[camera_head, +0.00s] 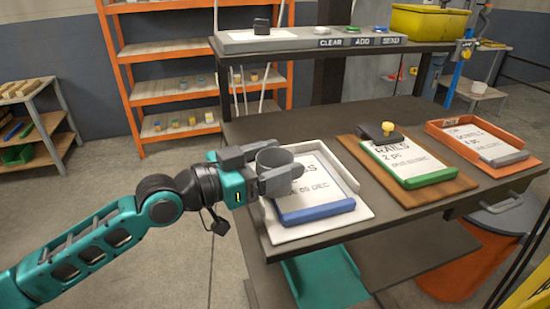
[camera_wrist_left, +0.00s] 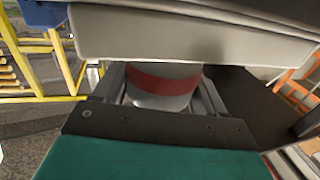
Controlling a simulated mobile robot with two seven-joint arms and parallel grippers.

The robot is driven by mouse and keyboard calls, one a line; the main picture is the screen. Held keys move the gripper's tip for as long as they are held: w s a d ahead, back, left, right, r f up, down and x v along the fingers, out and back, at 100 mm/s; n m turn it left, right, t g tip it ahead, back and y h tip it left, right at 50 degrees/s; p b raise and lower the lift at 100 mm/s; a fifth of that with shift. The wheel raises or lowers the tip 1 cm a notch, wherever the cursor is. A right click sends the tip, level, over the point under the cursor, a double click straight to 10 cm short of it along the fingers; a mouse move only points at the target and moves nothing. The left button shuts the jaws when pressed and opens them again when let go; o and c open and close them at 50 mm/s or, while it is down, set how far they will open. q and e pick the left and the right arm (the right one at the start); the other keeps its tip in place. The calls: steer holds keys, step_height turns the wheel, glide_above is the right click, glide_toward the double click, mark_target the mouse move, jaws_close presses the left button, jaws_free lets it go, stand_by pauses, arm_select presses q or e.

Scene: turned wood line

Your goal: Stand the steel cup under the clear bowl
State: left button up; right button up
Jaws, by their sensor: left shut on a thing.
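My left gripper (camera_head: 270,166) is shut on a grey steel cup (camera_head: 272,157), its two blocky grey fingers at the cup's sides. The cup looks upright, over the left part of the workbench, at the white tray. The left wrist view shows the cup (camera_wrist_left: 163,85) between the fingers, with a red band around it; its upper part is hidden. A small pale dish (camera_head: 328,30) sits above the CLEAR label on the raised shelf, far behind and right of the cup. I cannot tell whether it is the clear bowl. My right gripper is not in view.
The white tray (camera_head: 345,165) holds a blue-edged card. A wooden board (camera_head: 455,187) with a green-edged card and an orange tray (camera_head: 440,128) are to the right. The raised shelf (camera_head: 240,44) spans the bench's back, with a yellow bin (camera_head: 428,24). Dark bench top (camera_head: 300,115) is clear behind the trays.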

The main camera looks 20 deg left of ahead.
mark_target(258, 170)
arm_select(q)
steer(key=o, duration=1.1)
steer(key=shift+f, duration=0.1)
steer(key=v, duration=0.2)
steer(key=b+v, duration=0.1)
steer(key=v, duration=0.4)
steer(key=shift+s+a+f+b, duration=0.15)
steer(key=shift+a+f+b, duration=0.1)
steer(key=shift+b, duration=0.15)
steer(key=shift+p+v, duration=1.5)
steer(key=shift+v, duration=1.05)
steer(key=shift+a+r, duration=0.1)
steer(key=shift+r, duration=0.05)
